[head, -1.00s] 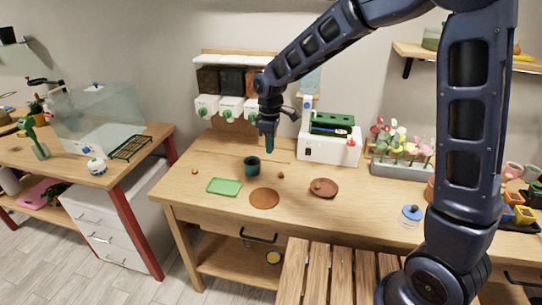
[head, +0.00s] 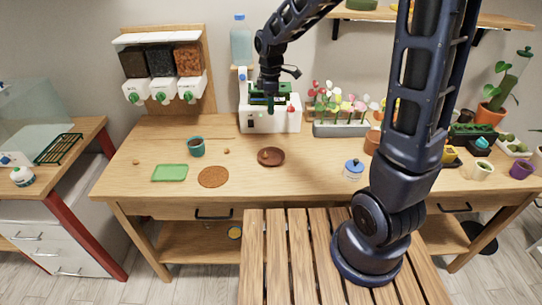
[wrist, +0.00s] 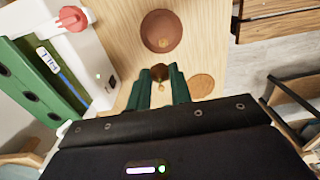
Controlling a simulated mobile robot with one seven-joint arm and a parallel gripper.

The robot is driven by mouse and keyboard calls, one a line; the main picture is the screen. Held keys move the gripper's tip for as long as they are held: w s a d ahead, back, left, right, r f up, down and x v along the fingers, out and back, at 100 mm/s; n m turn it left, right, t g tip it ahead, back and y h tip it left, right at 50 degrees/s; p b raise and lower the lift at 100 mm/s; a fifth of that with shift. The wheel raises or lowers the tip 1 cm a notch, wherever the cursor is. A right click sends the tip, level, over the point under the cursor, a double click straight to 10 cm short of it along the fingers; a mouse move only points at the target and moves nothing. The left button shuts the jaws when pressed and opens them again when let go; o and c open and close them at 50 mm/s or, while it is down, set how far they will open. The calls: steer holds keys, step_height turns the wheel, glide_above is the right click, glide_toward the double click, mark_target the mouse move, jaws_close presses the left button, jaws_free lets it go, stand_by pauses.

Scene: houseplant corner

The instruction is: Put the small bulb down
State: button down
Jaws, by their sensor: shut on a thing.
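My gripper (head: 270,106) hangs above the back of the table, in front of the white machine. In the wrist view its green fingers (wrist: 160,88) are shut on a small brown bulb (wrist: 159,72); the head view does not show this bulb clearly. A brown saucer (head: 276,161) lies on the table in front of and below my gripper. Another bulb (head: 265,155) rests in it. The saucer also shows in the wrist view (wrist: 150,20), beyond the fingertips. One loose bulb (head: 226,151) lies left of the saucer, and another (head: 136,162) at the table's left.
A teal pot (head: 196,149), a green tray (head: 170,173) and a round cork mat (head: 213,177) stand left of the saucer. The white machine (head: 257,122) and a flower planter (head: 342,130) line the back. A blue-lidded jar (head: 352,169) stands right. Table around the saucer is clear.

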mark_target(274, 156)
steer(key=shift+d, duration=0.45)
steer(key=shift+d+f, duration=0.15)
step_height(274, 156, down, 20)
steer(key=shift+r, duration=0.15)
stand_by(0.3)
steer(key=c, duration=1.5)
jaws_free()
steer(key=shift+c, duration=0.2)
step_height(274, 156, up, 12)
steer(key=shift+w, duration=0.15)
